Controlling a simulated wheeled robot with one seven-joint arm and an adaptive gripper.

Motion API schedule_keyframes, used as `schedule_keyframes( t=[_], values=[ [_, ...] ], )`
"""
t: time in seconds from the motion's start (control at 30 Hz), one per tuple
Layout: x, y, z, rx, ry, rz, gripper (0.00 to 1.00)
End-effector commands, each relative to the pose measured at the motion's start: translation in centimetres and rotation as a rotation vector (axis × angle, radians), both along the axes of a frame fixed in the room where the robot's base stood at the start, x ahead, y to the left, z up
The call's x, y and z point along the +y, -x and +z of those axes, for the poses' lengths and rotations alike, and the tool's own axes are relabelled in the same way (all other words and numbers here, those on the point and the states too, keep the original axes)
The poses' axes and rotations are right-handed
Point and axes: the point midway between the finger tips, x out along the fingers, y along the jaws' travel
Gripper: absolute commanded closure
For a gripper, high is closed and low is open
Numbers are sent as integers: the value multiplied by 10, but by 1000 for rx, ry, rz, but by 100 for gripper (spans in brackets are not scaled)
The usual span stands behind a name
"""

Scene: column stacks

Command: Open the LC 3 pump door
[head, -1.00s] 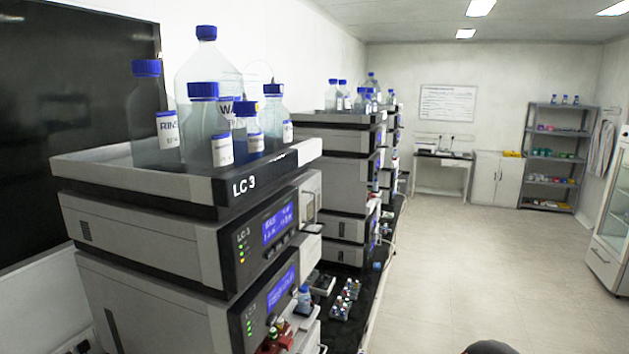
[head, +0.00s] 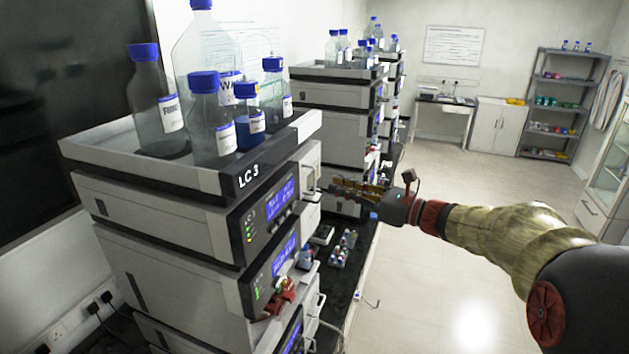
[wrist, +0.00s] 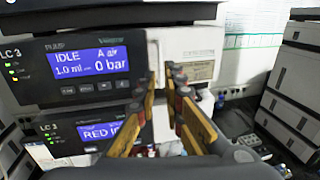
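The LC 3 pump (head: 240,215) is the upper module under the bottle tray, with a blue display that reads IDLE and 0 bar in the wrist view (wrist: 90,65). Its pale door (head: 309,183) is at the right of the front panel and looks closed; it also shows in the wrist view (wrist: 200,45). My gripper (head: 332,187) is just in front of the door. In the wrist view its two fingers (wrist: 163,75) are apart, pointing at the door's left part near a blurred upright bar. I cannot tell whether they touch it.
Bottles with blue caps stand in the LC 3 tray (head: 120,160) above. A second module (head: 190,280) with red fittings sits below the pump. A rack of vials (head: 342,248) stands on the black bench. Another column stack (head: 335,130) is behind. The floor at right is open.

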Motion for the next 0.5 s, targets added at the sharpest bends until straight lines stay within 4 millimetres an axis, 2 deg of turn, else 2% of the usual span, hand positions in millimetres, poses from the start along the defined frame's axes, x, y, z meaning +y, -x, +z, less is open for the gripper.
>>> schedule_keyframes(
  t=[0.5],
  values=[
    [57, -36, 1, 4, 1, 3, 90]
  ],
)
